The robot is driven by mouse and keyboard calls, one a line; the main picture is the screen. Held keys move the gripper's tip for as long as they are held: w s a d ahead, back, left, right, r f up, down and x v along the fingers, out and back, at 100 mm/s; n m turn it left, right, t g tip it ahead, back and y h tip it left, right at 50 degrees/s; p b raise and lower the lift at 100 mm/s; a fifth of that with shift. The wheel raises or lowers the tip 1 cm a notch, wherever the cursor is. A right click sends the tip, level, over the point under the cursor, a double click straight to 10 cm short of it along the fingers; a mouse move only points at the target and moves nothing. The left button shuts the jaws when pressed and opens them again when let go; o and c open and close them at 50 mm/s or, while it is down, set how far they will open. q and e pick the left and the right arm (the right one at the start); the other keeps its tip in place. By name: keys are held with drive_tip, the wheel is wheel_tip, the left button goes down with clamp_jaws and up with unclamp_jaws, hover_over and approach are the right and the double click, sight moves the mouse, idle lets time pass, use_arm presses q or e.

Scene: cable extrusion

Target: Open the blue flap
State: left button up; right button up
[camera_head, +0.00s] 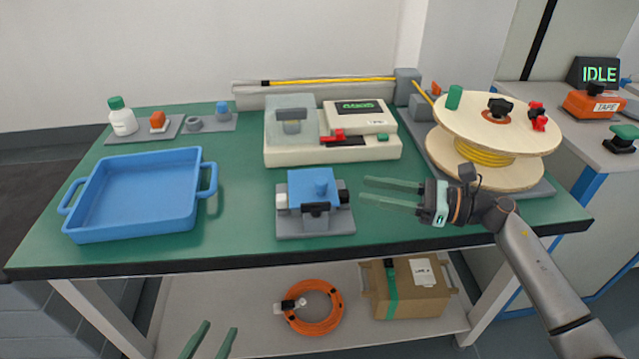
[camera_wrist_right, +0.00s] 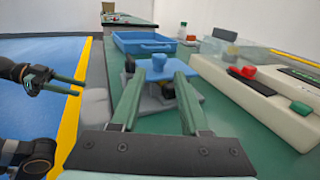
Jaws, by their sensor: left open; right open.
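The blue flap (camera_head: 311,186) is the top of a small grey device on the green table. A blue knob stands up on it and a black latch or handle is at its front edge. It appears closed. The flap also shows in the right wrist view (camera_wrist_right: 160,72), beyond the fingertips. My right gripper (camera_head: 362,189) is open and empty, pointing left, just right of the device and apart from it. My left gripper (camera_head: 212,342) is open and empty at the bottom edge of the head view, in front of the table; it also shows in the right wrist view (camera_wrist_right: 76,86).
A blue tray (camera_head: 140,192) stands left. A cream machine (camera_head: 333,150) with a clear cover is behind the device, and a wooden cable spool (camera_head: 492,130) is at the right. An orange cable coil (camera_head: 310,306) and a cardboard box (camera_head: 407,290) are on the lower shelf.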

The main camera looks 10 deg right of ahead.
sight(321, 181)
use_arm(q)
drive_tip(key=shift+s+f+g, duration=0.25)
drive_tip(key=shift+f, duration=0.25)
drive_tip(key=shift+s+f+g, duration=0.2)
drive_tip(key=shift+f+g, duration=0.05)
drive_tip(key=shift+f, duration=0.25)
use_arm(e)
drive_tip(key=x, duration=1)
drive_tip(key=shift+w+a+r, duration=0.1)
drive_tip(key=shift+a, duration=0.1)
clamp_jaws()
